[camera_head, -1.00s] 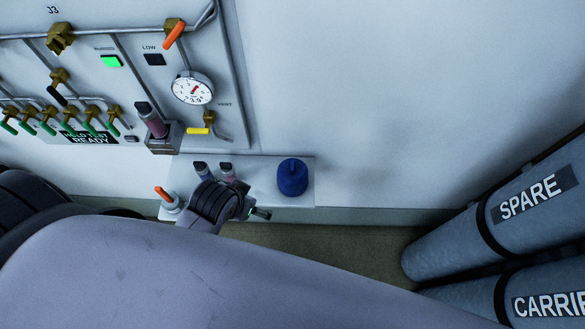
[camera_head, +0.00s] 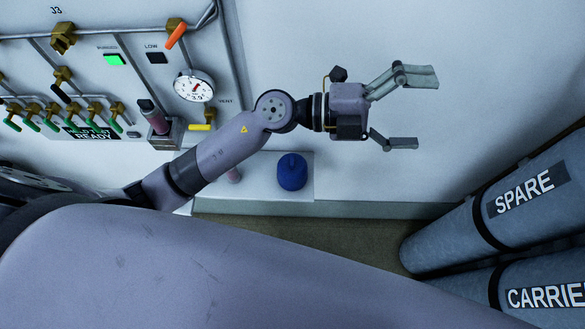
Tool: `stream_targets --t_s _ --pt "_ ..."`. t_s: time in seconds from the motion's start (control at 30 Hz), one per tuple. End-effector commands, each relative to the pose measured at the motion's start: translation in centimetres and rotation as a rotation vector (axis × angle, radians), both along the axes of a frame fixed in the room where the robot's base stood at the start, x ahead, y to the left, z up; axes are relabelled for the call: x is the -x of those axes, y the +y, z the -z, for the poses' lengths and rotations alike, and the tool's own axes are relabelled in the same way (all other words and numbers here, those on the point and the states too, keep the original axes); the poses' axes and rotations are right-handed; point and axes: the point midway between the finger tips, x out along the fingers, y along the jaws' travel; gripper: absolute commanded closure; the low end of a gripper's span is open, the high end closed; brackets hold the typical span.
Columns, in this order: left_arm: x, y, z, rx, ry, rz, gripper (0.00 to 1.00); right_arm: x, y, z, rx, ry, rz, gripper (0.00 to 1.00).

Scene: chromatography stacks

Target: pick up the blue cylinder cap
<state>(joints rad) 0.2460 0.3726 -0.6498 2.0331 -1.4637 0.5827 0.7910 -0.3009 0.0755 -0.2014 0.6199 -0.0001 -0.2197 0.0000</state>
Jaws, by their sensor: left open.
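The blue cylinder cap (camera_head: 292,172) sits upright on a white shelf (camera_head: 262,187) against the wall, in the middle of the head view. My left gripper (camera_head: 428,110) is open and empty, its fingers pointing right. It is up and to the right of the cap, apart from it, in front of the bare wall. My right gripper is not in view.
A wall panel with a round gauge (camera_head: 193,86), valves and pipes is at upper left. A pinkish vial stands in a holder (camera_head: 167,136) below the gauge. Two grey cylinders, marked SPARE (camera_head: 527,194) and CARRIER (camera_head: 545,297), lean at right. The wall at upper right is clear.

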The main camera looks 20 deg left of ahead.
Motion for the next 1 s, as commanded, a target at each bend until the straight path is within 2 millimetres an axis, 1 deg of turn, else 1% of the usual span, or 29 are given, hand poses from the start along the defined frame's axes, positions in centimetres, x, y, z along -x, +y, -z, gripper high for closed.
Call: stream_targets --t_s 0.03,0.07,0.1,0.17,0.2,0.23,0.27,0.3,0.33,0.4,0.5,0.6,0.67,0.77,0.87,0.9,1.0 --pt "0.7 -0.6 2.7 -0.146 -0.030 0.081 0.03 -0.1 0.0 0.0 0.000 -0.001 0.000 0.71" --pt "1.2 -0.7 4.6 -0.239 -0.042 0.127 0.03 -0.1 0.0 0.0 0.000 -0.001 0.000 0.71" --pt "1.5 -0.4 7.2 -0.371 -0.048 0.182 0.03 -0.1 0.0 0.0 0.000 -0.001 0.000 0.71" --pt "1.6 1.0 11.2 -0.577 -0.048 0.244 0.03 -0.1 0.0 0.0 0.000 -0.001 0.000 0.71" --pt "1.3 2.5 13.7 -0.717 -0.038 0.272 0.03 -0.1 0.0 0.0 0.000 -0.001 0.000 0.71" --pt "1.0 3.9 15.4 -0.822 -0.027 0.285 0.03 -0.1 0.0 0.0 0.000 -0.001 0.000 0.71" --pt "0.5 5.4 16.8 -0.923 -0.013 0.292 0.03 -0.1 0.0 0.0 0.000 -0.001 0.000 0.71" --pt "-0.1 7.6 18.5 -1.052 0.009 0.293 0.03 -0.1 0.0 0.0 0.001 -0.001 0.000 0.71" --pt "-0.7 9.4 19.5 -1.144 0.028 0.287 0.03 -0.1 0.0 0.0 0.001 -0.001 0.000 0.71" --pt "-1.9 13.2 21.0 -1.331 0.073 0.263 0.03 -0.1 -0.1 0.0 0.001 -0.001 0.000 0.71" --pt "-3.2 17.7 21.8 -1.528 0.135 0.214 0.03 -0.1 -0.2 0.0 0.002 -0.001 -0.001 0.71" --pt "-3.9 20.5 21.9 -1.645 0.178 0.175 0.03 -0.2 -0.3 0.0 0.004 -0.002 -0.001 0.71" --pt "-4.1 21.4 22.0 -1.681 0.192 0.161 0.03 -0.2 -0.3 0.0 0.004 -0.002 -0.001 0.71" --pt "-4.2 22.0 23.1 -1.704 0.205 0.154 0.03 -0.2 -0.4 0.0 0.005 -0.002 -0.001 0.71" --pt "-4.1 22.0 25.1 -1.704 0.206 0.155 0.03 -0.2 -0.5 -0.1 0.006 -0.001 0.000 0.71" --pt "-4.1 21.9 26.6 -1.701 0.204 0.156 0.03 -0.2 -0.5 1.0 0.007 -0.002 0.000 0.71" --pt "-4.1 21.9 28.8 -1.701 0.201 0.156 0.03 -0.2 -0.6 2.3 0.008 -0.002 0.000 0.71"
